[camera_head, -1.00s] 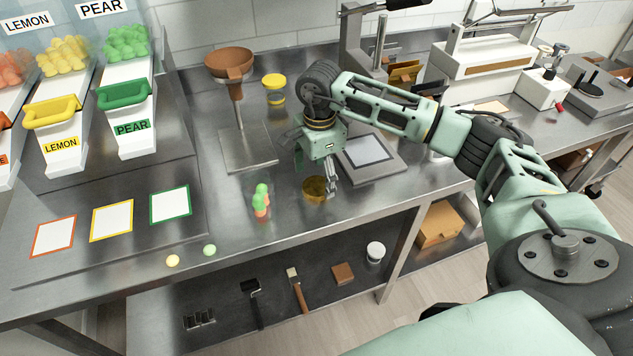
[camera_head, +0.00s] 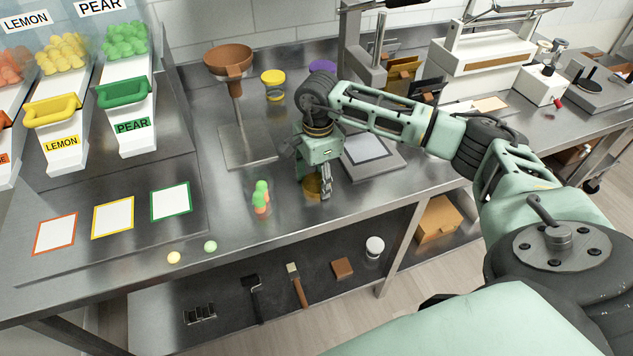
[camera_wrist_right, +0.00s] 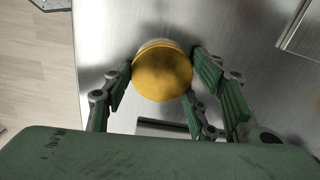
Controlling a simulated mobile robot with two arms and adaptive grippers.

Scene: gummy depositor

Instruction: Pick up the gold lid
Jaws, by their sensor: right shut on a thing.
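The gold lid (camera_head: 312,186) is on the steel counter near its front edge, partly hidden by my right gripper (camera_head: 322,188). In the right wrist view the gold lid (camera_wrist_right: 162,72) appears as a round gold disc between the fingers of my right gripper (camera_wrist_right: 164,78). The fingers are shut on it, one on each side. Whether the lid still touches the counter I cannot tell. My left gripper is not in view.
Stacked green and orange gummies (camera_head: 261,197) stand left of the right gripper. A scale (camera_head: 372,158) lies behind it to the right. Two loose gummies (camera_head: 210,246) lie near the front edge.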

